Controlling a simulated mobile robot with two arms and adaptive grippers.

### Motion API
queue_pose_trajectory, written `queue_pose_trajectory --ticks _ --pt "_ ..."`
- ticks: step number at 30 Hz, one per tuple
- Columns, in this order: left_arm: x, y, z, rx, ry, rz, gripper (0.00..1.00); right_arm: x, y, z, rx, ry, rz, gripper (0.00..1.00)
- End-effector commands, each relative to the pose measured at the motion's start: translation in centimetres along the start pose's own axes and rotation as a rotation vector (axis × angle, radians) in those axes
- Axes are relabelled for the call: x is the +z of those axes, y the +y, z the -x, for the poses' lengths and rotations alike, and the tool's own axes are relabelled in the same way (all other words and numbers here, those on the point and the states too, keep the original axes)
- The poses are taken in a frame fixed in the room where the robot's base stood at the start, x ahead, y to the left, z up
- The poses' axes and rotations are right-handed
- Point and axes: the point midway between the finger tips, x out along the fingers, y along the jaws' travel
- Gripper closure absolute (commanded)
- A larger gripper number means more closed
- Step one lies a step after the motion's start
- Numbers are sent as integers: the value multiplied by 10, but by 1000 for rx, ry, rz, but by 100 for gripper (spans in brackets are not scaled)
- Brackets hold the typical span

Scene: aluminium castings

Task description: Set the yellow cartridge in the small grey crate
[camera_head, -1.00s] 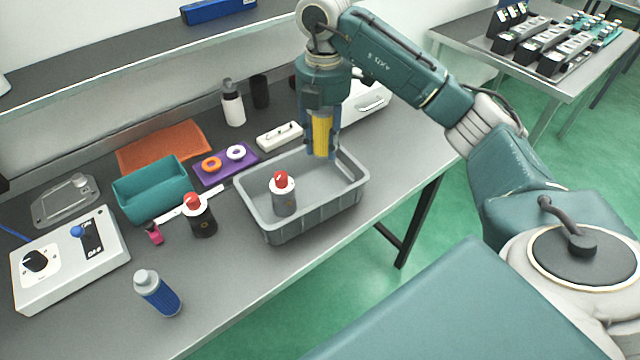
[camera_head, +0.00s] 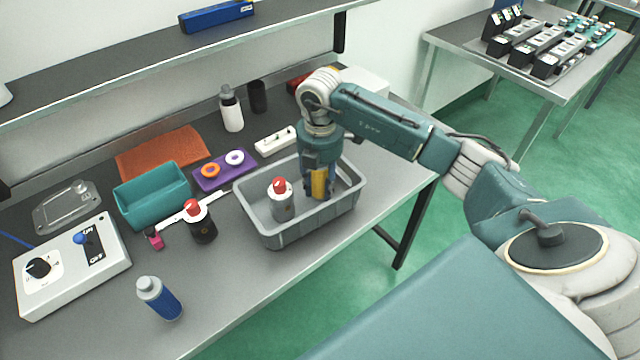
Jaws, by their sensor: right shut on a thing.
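The yellow cartridge (camera_head: 319,183) is upright inside the small grey crate (camera_head: 290,232), toward its right side. My right gripper (camera_head: 318,190) points down into the crate and is shut on the cartridge, with its fingers covering the cartridge's sides. The cartridge's lower end is low in the crate; I cannot tell whether it touches the floor. A grey bottle with a red cap (camera_head: 282,203) stands in the crate just left of the cartridge. My left gripper is not in view.
Left of the crate are a black bottle with a red cap (camera_head: 201,226), a teal bin (camera_head: 152,204) and a purple tray with rings (camera_head: 225,178). A blue bottle (camera_head: 160,303) stands near the front edge. A shelf (camera_head: 130,72) runs along the back.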

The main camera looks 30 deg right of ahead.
Motion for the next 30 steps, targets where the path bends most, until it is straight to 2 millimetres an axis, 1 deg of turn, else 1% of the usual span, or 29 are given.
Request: queue_pose_trajectory --ticks 5,6,8,9,16,19,20,23,26,30 --pt "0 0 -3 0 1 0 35 0 0 -4 0 0 0 95" --pt "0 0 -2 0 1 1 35 0 0 -3 0 0 0 64" --pt "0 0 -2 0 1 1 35 0 0 -3 0 0 0 52" --pt "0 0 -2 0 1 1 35 0 0 -3 0 0 0 49" --pt "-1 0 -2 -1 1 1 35 0 0 -2 0 0 0 49" --pt "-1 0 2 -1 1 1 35 0 0 3 0 0 0 49" --pt "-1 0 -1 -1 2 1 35 0 1 3 2 0 0 49" --pt "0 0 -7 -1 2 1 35 0 2 15 5 0 0 49" --pt "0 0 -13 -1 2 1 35 1 2 36 6 -1 1 49" --pt "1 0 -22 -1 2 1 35 0 2 68 8 -1 0 49"
